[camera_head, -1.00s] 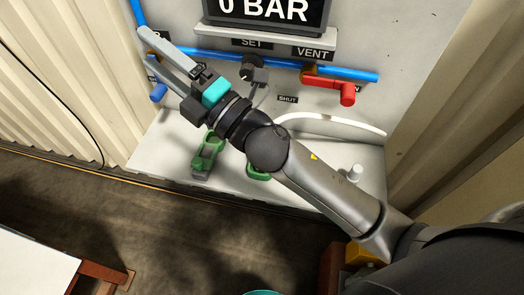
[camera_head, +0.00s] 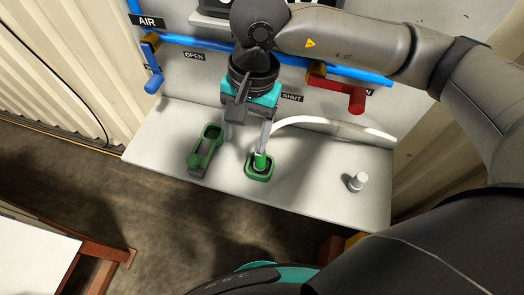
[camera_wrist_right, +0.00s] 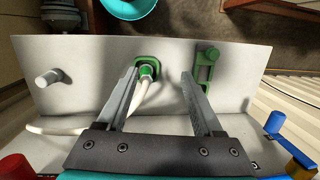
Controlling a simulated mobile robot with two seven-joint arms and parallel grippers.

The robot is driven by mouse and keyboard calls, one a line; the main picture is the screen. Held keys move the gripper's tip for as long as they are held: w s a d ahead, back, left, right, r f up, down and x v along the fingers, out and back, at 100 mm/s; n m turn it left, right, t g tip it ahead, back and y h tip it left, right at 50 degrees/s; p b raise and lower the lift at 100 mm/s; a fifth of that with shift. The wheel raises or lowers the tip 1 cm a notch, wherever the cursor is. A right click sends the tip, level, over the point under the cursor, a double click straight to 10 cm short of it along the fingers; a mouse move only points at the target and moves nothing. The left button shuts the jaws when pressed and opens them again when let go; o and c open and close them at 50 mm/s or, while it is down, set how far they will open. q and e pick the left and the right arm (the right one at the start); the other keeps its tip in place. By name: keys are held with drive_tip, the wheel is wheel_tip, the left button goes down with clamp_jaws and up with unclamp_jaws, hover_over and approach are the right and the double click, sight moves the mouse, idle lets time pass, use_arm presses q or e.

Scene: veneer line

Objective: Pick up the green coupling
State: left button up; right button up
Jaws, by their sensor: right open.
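The green coupling (camera_head: 260,161) is a short green cylinder on the end of a white hose. It stands in a square green holder (camera_head: 259,175) on the white shelf, and also shows in the right wrist view (camera_wrist_right: 146,71). My right gripper (camera_head: 246,138) points down at the shelf with its fingers apart and empty. In the head view its right finger overlaps the coupling; I cannot tell whether they touch. In the wrist view the coupling lies near the left finger, inside the gap (camera_wrist_right: 160,76). My left gripper is in neither view.
A longer green bracket (camera_head: 205,150) lies left of the coupling on the shelf (camera_head: 310,185). A white peg (camera_head: 357,182) stands at the right. Blue (camera_head: 151,65) and red (camera_head: 345,92) valve handles are on the panel behind. The white hose (camera_head: 330,127) arches to the right.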

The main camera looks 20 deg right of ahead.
sight(260, 158)
drive_tip(key=shift+t+h, duration=0.4)
drive_tip(key=shift+h, duration=0.5)
drive_tip(key=d+f, duration=0.1)
drive_tip(key=f, duration=0.2)
drive_tip(key=w+d+f, duration=0.1)
drive_tip(key=f, duration=0.2)
drive_tip(key=d+f, duration=0.1)
drive_tip(key=f, duration=0.2)
drive_tip(key=shift+w+d+f, duration=0.15)
drive_tip(key=shift+w+d, duration=0.2)
drive_tip(key=shift+w+a+f+p, duration=0.15)
drive_tip(key=shift+f+p, duration=0.1)
drive_tip(key=shift+f, duration=1.15)
drive_tip(key=shift+w+f+p, duration=0.15)
drive_tip(key=shift+f+p, duration=0.05)
drive_tip(key=shift+f, duration=1.2)
clamp_jaws()
drive_tip(key=shift+r, duration=0.1)
